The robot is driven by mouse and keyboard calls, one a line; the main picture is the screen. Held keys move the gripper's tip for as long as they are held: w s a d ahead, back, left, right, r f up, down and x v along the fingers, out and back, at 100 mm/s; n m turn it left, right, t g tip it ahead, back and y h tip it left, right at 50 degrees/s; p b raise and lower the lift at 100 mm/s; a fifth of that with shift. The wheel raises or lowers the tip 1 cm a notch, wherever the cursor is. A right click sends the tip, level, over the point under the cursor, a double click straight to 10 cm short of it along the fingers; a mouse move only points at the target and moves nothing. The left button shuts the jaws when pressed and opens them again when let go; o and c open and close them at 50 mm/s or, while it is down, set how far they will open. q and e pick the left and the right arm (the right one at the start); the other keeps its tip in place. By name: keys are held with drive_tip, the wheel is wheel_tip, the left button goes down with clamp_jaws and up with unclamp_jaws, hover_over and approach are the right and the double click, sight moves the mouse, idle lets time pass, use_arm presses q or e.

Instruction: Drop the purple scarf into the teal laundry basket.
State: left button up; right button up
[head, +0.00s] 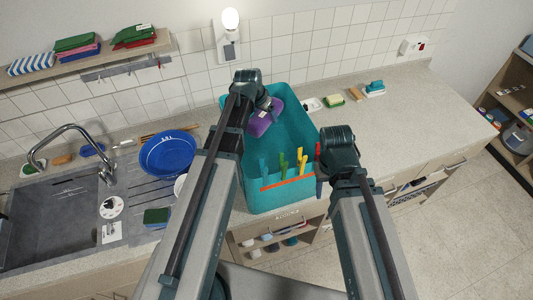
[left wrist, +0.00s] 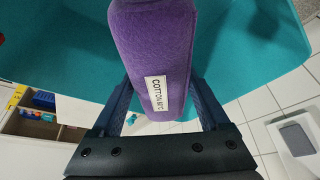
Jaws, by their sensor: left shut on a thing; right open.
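The purple scarf (head: 264,122) is a folded bundle; in the left wrist view it (left wrist: 152,45) carries a white label with dark lettering. My left gripper (head: 268,106) is shut on the scarf, its fingers (left wrist: 165,105) on either side of it. The scarf is over the back part of the teal laundry basket (head: 290,128), which stands on the counter; whether it touches the basket's inside I cannot tell. The basket's teal wall (left wrist: 255,40) lies behind the scarf in the left wrist view. My right gripper (head: 322,178) is at the basket's right front side, its fingers mostly hidden.
Several coloured upright pieces (head: 283,166) stand at the basket's front, near an orange strip. A blue bowl (head: 168,152) and a sink (head: 55,210) are to the left. A sponge (head: 333,100) and a brush (head: 375,88) lie behind at right. The right counter (head: 430,115) is largely clear.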

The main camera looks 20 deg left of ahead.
use_arm(q)
wheel_tip(320, 180, down, 2)
drive_tip(key=shift+b, duration=0.55)
use_arm(e)
drive_tip(key=shift+f, duration=0.95)
use_arm(q)
drive_tip(key=shift+r, duration=0.1)
drive_tip(key=o, duration=1.3)
drive_tip(key=shift+o, duration=0.2)
drive_tip(key=p+v, duration=0.5)
drive_tip(key=shift+s+r+p, duration=0.15)
drive_tip(key=shift+r+p, duration=0.15)
drive_tip(key=shift+r, duration=0.1)
drive_tip(key=s+a, duration=0.3)
drive_tip(key=s, duration=0.8)
drive_tip(key=shift+s+a+f+b, duration=0.15)
drive_tip(key=shift+a+f+b, duration=0.1)
drive_tip(key=shift+f+b, duration=0.2)
use_arm(e)
wheel_tip(320, 180, up, 5)
drive_tip(key=shift+f, duration=0.2)
